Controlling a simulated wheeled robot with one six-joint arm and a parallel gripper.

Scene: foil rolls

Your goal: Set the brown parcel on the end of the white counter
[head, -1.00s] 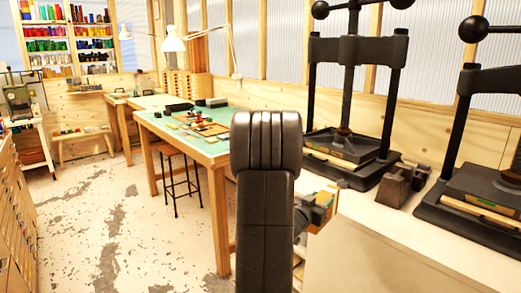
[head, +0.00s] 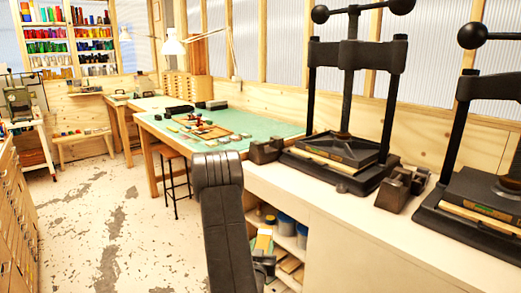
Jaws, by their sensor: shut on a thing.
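The white counter (head: 290,187) runs from the middle of the head view to the lower right, with its near-left end close to the green-topped table. My gripper (head: 263,264) is low beside the counter's open shelves, mostly hidden behind my dark arm. It is shut on a small tan thing with a pale patch, which I take for the brown parcel (head: 265,239). The parcel shows below the counter top level in the picture, in front of the shelves. Its lower part is hidden by the gripper.
A black press (head: 345,150) and dark metal blocks (head: 265,151) stand on the counter, with a second press (head: 485,195) to the right. A strip of bare counter top lies along the front edge. Open floor (head: 110,220) is at the left.

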